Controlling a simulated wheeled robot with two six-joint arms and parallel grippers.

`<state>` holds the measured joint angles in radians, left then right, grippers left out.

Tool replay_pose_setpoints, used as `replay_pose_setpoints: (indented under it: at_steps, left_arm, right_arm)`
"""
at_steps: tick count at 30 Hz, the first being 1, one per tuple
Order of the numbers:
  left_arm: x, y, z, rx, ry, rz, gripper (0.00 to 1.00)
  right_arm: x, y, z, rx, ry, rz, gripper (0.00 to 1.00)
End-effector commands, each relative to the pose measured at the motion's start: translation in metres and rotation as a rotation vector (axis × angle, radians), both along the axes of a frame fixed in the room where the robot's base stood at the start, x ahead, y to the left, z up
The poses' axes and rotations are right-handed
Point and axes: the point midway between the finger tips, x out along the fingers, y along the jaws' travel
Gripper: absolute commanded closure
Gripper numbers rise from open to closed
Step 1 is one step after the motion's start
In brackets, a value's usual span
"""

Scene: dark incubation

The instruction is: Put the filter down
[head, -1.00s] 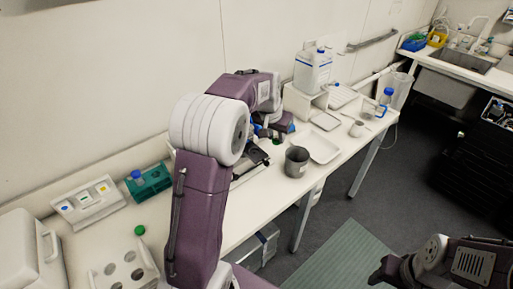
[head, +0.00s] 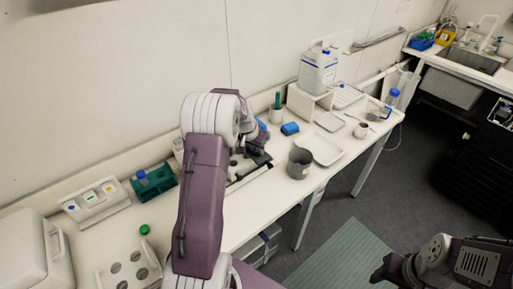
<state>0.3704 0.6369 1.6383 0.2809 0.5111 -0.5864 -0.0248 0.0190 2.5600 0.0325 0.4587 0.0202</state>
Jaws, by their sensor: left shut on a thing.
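My left arm rises through the middle of the head view and bends down over the bench. Its gripper (head: 247,155) is small and mostly behind my own arm, low over a dark flat item on the bench. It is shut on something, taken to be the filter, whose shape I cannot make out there. My right gripper (head: 384,272) is at the lower right, dark and away from the bench, over the floor. Whether its fingers are open I cannot tell.
A grey beaker (head: 300,163) and a white tray (head: 322,149) stand right of my left gripper. A teal rack (head: 154,181) and a green cap (head: 144,229) lie left.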

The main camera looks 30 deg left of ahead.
Motion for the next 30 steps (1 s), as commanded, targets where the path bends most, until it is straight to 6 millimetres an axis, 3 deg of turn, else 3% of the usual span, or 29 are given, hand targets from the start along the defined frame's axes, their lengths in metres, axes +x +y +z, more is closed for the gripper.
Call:
replay_pose_setpoints:
  at_steps: [5,6,8,23,30]
  left_arm:
    - [0.0,0.0,-0.005,0.0,0.0,0.0,1.0]
    - [0.0,0.0,-0.004,0.0,0.0,0.0,0.67]
    - [0.0,0.0,-0.004,0.0,0.0,0.0,0.51]
    - [-0.001,-0.001,-0.004,-0.002,0.003,-0.001,0.51]
    - [-0.009,0.0,0.023,0.001,-0.003,-0.001,0.51]
  right_arm:
    - [0.0,0.0,-0.005,0.0,0.0,0.0,0.47]
    - [0.0,0.0,-0.005,0.0,0.0,0.0,0.47]
    - [0.0,0.0,-0.004,0.0,0.0,0.0,0.47]
    - [0.0,0.0,-0.003,0.0,0.0,0.0,0.47]
    - [0.0,0.0,-0.005,0.0,0.0,0.0,0.47]
